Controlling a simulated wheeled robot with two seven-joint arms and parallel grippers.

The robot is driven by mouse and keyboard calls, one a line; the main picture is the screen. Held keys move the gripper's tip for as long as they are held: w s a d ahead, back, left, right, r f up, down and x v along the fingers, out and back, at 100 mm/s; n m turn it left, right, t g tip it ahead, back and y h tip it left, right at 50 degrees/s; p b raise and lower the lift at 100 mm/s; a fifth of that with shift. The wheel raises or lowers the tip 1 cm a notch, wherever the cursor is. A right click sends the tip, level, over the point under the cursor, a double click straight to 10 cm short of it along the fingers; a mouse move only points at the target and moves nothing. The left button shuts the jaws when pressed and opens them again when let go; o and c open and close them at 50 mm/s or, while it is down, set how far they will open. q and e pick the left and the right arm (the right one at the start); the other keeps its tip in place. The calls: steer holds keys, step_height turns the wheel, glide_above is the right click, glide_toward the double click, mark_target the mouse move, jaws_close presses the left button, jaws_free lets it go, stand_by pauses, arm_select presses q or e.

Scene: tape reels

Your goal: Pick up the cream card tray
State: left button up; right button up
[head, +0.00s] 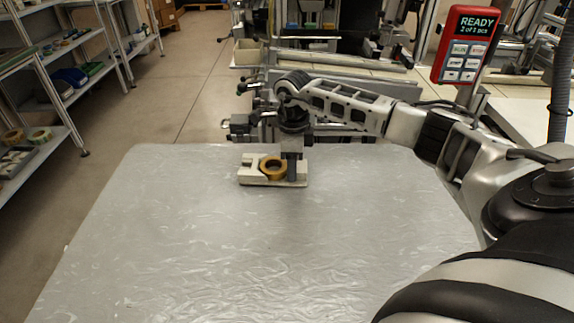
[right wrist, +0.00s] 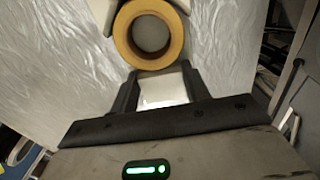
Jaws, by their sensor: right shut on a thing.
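The cream card tray (head: 252,180) lies at the far edge of the grey table, with a yellow-brown tape reel (head: 273,167) resting in it. My right gripper (head: 292,178) points down at the tray's right end and is shut on it. In the right wrist view, a pale part of the tray (right wrist: 162,88) sits between my two fingers (right wrist: 160,92), and the reel (right wrist: 170,55) lies just beyond them. My left gripper is not in view.
The grey table (head: 210,250) is otherwise bare, with wide free room in front of the tray. Metal shelves (head: 60,90) with reels and bins stand at the left. A red handheld panel (head: 466,45) reads READY at the upper right. Machinery stands behind the table.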

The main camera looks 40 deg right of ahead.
steer(key=shift+r, duration=1.35)
steer(key=w+r, duration=0.1)
steer(key=r, duration=0.1)
steer(key=w+a+r+b, duration=0.1)
steer(key=w+r, duration=0.3)
steer(key=shift+w+a+r, duration=0.2)
steer(key=shift+a+r, duration=0.05)
steer(key=shift+a, duration=0.15)
steer(key=w+a+r+b, duration=0.1)
steer(key=w+a+r, duration=0.1)
steer(key=w, duration=0.6)
steer(key=shift+a+r, duration=0.2)
steer(key=shift+r, duration=0.55)
